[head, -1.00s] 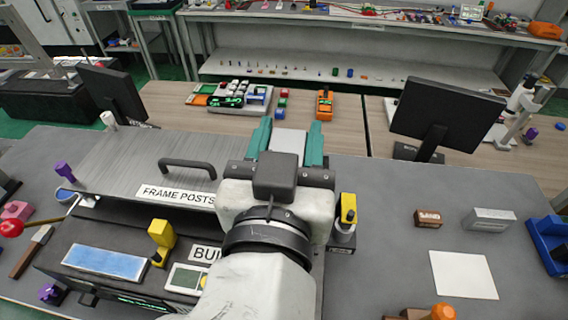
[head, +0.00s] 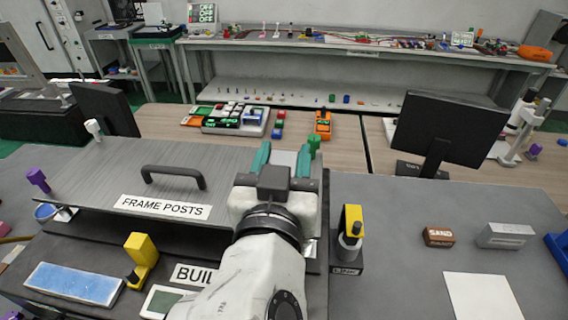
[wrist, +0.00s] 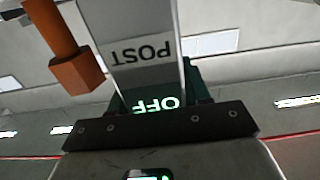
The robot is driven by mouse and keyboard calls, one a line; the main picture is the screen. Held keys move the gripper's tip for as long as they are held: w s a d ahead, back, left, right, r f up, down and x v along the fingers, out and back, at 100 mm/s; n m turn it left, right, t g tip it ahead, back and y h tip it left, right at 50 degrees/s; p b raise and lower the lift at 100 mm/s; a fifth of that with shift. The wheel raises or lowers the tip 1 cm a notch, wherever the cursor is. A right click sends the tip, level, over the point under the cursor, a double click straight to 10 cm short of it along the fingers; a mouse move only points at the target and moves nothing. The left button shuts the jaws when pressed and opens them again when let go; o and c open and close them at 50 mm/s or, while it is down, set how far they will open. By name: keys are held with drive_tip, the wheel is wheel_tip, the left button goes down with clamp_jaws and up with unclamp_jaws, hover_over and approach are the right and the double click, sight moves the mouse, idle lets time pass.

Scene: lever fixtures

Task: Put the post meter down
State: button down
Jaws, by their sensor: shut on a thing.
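My gripper (head: 284,152) has teal fingers, and it is shut on the post meter (head: 284,158). In the head view only a small grey piece of the meter shows between the fingers. In the wrist view the meter (wrist: 147,72) is a grey plate with an upside-down POST label and a lit green OFF readout. The gripper appears over the right part of the grey box labelled FRAME POSTS (head: 240,165). My wrist hides what is under the meter, so I cannot tell whether it touches anything.
A yellow-topped lever fixture (head: 351,228) stands right of my arm. A green knob (head: 314,142) shows behind the right finger. A handle (head: 174,174) rises from the box. A brown SAND block (head: 438,237) and grey block (head: 505,235) lie right. The tabletop between is clear.

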drive_tip(key=shift+r, duration=0.1)
drive_tip(key=shift+f+b, duration=0.25)
drive_tip(key=shift+b, duration=0.1)
drive_tip(key=c, duration=0.5)
unclamp_jaws()
drive_tip(key=shift+r, duration=0.1)
drive_tip(key=shift+r+p, duration=0.1)
drive_tip(key=shift+p, duration=0.2)
drive_tip(key=shift+s, duration=0.2)
drive_tip(key=s+b, duration=0.2)
drive_tip(key=s, duration=0.9)
drive_tip(key=shift+s+a+r, duration=0.1)
drive_tip(key=shift+s+a, duration=0.05)
drive_tip(key=shift+s, duration=0.2)
